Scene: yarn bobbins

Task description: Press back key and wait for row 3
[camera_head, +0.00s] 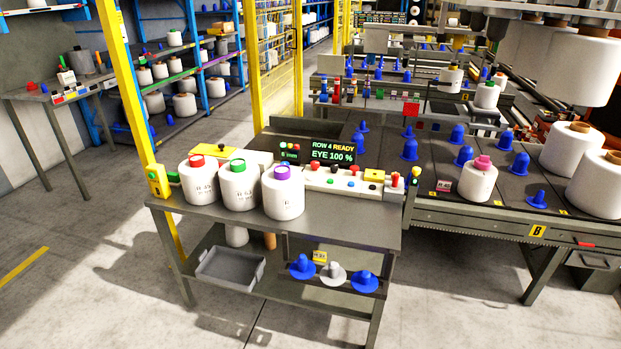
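A dark display (333,152) at the back of the table reads "ROW 4 READY" and "EYE 100 %" in lit letters. Below it is a pale control panel (340,185) with several small coloured keys and lamps; I cannot tell which one is the back key. Neither of my grippers is in view, and nothing touches the panel.
Three white bobbins with red (200,185), green (239,189) and purple (283,196) tops stand left of the panel on the grey table (330,226). A grey tray (230,267) is on its lower shelf. A dark bench (480,212) with blue cones and bobbins adjoins right. Floor in front is clear.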

